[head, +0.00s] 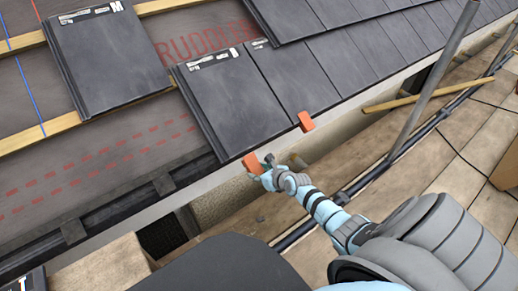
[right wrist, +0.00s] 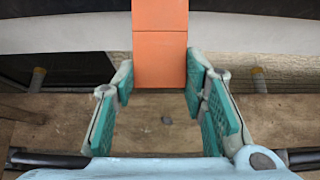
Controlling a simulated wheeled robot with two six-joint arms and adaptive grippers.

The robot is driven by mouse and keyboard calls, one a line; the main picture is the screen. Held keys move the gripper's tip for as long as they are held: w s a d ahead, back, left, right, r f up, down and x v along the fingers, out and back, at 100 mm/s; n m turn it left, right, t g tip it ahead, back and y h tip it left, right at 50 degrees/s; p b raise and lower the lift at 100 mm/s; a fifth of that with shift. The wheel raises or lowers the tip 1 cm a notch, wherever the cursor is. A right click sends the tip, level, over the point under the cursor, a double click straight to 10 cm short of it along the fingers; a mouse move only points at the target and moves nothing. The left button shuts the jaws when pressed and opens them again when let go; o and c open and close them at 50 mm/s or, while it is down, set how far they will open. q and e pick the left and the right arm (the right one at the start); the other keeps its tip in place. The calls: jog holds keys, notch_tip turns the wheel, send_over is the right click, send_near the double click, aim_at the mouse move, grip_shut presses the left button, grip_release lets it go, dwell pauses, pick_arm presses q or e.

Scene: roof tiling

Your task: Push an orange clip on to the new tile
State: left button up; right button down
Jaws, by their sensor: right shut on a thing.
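The new tile (head: 232,100) is dark grey with a white label, at the lower end of the laid row. My right gripper (head: 262,171) is at the eave, by the tile's lower left corner. It is shut on an orange clip (head: 252,161), which shows at or very near the tile's lower edge; I cannot tell whether it is seated. In the right wrist view the orange clip (right wrist: 160,58) stands between the teal fingertips (right wrist: 160,78) and runs up across the pale eave band. My left gripper is not in view.
Another orange clip (head: 306,121) sits on the lower edge of the row to the right. A loose-looking tile (head: 105,58) lies on the battens at upper left. A grey scaffold pole (head: 433,80) and wooden planks (head: 475,130) are at right.

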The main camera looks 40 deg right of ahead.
aim_at(252, 161)
jog(key=shift+w+r, duration=0.1)
jog(key=shift+w, duration=0.1)
jog(key=shift+w+r, duration=0.2)
jog(key=shift+w, duration=0.1)
jog(key=shift+w+r, duration=0.15)
jog(key=shift+w, duration=0.1)
jog(key=shift+w+r, duration=0.1)
jog(key=shift+w, duration=0.15)
jog(key=shift+w+r, duration=0.75)
jog(key=shift+w, duration=0.35)
dwell(1.8)
jog(key=c, duration=0.9)
grip_release()
jog(key=shift+f, duration=0.1)
